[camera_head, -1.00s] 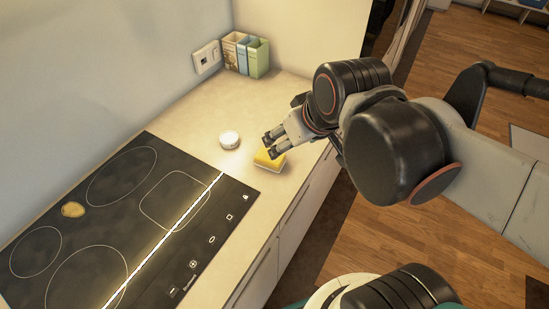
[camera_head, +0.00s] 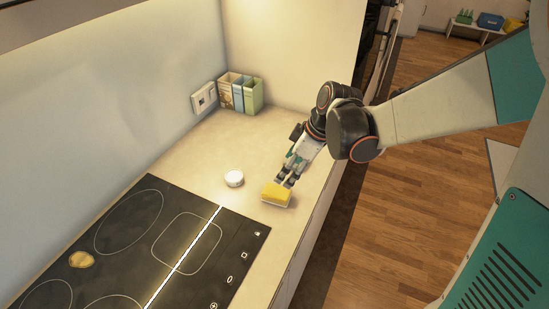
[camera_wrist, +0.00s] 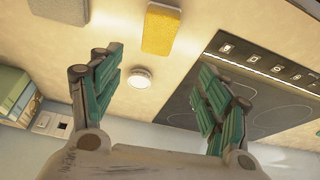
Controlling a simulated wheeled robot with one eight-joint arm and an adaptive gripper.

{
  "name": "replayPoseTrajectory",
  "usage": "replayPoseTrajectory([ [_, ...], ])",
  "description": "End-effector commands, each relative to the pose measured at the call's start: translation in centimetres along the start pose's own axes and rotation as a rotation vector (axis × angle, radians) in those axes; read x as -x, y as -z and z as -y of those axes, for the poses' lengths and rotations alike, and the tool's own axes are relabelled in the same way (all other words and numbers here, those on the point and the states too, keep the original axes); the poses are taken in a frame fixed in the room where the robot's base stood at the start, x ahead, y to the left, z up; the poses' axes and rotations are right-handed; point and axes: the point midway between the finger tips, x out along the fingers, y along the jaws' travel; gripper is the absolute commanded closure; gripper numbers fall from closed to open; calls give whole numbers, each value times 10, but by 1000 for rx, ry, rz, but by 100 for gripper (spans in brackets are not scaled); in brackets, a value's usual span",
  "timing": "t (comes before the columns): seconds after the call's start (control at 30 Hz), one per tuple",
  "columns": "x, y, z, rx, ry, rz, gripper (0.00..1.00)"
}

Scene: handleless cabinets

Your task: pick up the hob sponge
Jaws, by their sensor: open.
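The yellow sponge (camera_head: 276,194) with a pale underside lies on the counter just right of the black hob (camera_head: 150,245). It also shows at the top of the wrist view (camera_wrist: 161,30), beyond the fingertips and between their lines. My gripper (camera_head: 286,171) is just above and behind the sponge in the head view. In the wrist view my gripper (camera_wrist: 157,68) has its two green-padded fingers wide apart with nothing between them. I cannot tell from the head view whether a fingertip touches the sponge.
A small white round object (camera_head: 234,178) sits on the counter left of the sponge. Several box files (camera_head: 241,93) stand at the back wall by a socket (camera_head: 204,98). A brownish lump (camera_head: 81,259) lies on the hob. The counter's front edge is close right of the sponge.

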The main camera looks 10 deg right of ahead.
Motion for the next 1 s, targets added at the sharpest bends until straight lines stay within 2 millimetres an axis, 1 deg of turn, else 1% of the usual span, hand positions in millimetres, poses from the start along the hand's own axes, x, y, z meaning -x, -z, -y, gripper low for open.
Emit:
replayPoseTrajectory([
  [0.17,-16,1,-1,17,10,-2,30],
  [0.4,-62,0,-1,16,8,-2,30],
  [0.5,-77,1,-1,17,8,-2,30],
  [0.6,-86,1,-1,16,8,-2,30],
  [0.83,-97,1,-2,14,8,-2,30],
  [1.0,-120,2,-4,16,8,-2,30],
])
